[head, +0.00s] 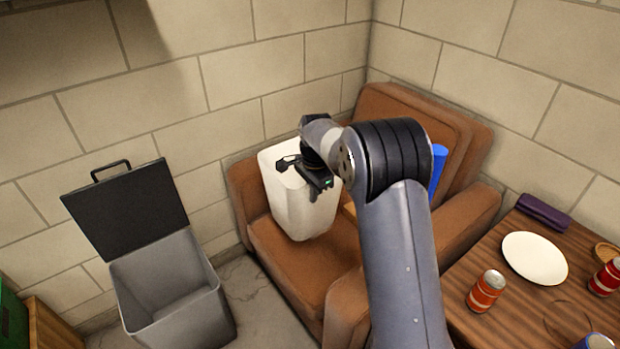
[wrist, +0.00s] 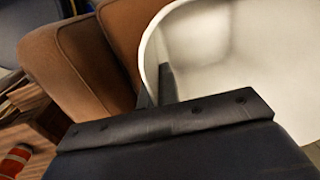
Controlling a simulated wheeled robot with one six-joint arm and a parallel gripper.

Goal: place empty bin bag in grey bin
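The white bin bag (head: 300,212) stands upright and open-topped at the armchair seat; I cannot tell if it rests on the seat or hangs just above it. My gripper (head: 316,190) is at the bag's upper rim, pointing down. In the wrist view the bag's pale inside (wrist: 240,55) fills the right, and a dark finger (wrist: 150,88) shows at its rim. The fingertips are mostly hidden, so I cannot tell whether they are closed on the rim. The grey bin (head: 172,285) stands on the floor at left, its black lid (head: 130,210) raised; its visible inside looks empty.
The brown armchair (head: 285,275) stands in the corner, with a blue object (head: 438,165) behind my arm. A wooden table (head: 455,280) at right holds a white plate (head: 535,258), red cans (head: 486,291) and a purple cloth (head: 543,211). A floor gap separates bin and armchair.

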